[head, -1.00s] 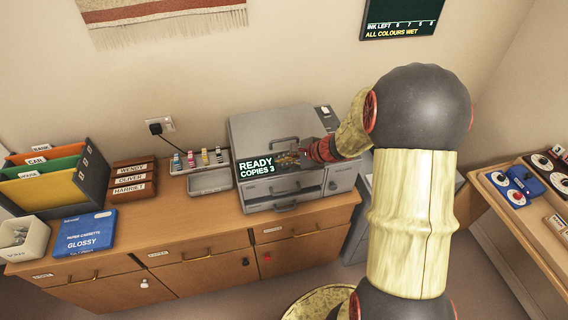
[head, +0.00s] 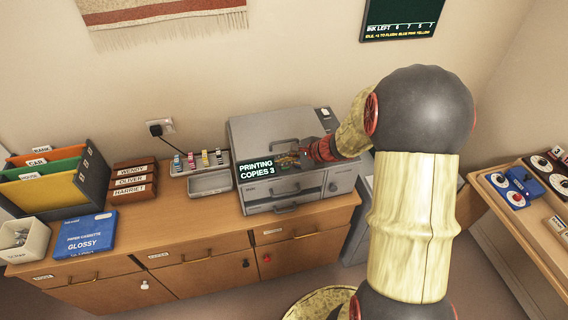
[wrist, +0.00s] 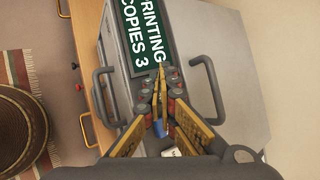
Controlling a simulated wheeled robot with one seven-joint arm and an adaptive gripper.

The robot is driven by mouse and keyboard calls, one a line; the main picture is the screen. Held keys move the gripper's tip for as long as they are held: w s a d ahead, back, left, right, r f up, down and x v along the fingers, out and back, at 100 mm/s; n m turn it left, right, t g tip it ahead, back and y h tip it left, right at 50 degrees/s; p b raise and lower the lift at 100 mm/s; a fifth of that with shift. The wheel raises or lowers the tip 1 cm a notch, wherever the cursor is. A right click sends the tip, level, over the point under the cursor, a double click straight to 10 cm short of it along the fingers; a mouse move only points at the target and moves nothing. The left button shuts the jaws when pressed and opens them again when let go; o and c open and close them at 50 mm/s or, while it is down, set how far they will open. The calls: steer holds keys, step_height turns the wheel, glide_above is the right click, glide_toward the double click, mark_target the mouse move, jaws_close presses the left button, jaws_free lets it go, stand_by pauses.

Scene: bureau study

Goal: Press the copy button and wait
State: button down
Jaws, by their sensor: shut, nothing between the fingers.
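The grey copier (head: 262,133) stands on the wooden cabinet against the wall. Its green-black display (head: 256,170) reads "PRINTING COPIES 3"; the same display fills the top of the wrist view (wrist: 146,45). My gripper (head: 288,159) is at the copier's front panel, just right of the display. In the wrist view my gripper (wrist: 161,82) has its fingertips together, with nothing held, by the display's edge. The copy button cannot be made out; the fingers cover that part of the panel. Whether the tips touch the panel, I cannot tell.
A wall board (head: 401,18) shows ink levels and a yellow line of small text. Ink bottles on a rack (head: 200,160), a grey tray (head: 209,182), a blue paper cassette box (head: 85,234) and a file sorter (head: 92,178) stand left of the copier.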

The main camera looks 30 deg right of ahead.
steer(key=shift+r, duration=0.25)
step_height(320, 180, up, 6)
steer(key=p, duration=0.4)
steer(key=shift+f, duration=0.1)
stand_by(0.9)
